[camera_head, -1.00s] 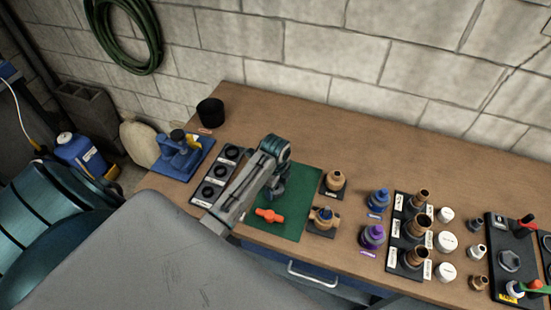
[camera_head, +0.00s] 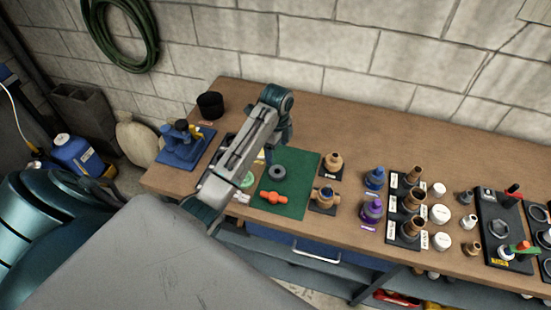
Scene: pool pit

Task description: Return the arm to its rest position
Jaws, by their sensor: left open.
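My left arm reaches over the workbench (camera_head: 390,135) from the lower left. My left gripper (camera_head: 284,145) is small and partly hidden by its own wrist. It hangs open near the back left corner of the green mat (camera_head: 287,208), and nothing shows held in it. On the mat lie a dark grey ring-shaped part (camera_head: 277,173) and an orange-red handle-like piece (camera_head: 273,197), both apart from the gripper. My right gripper is out of view.
A black cup (camera_head: 211,106) and a blue vise-like tool (camera_head: 183,146) stand at left. My forearm partly hides a black tray with a green ring (camera_head: 246,180). Several fittings and white caps (camera_head: 441,240) fill the right. The bench's back strip is clear.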

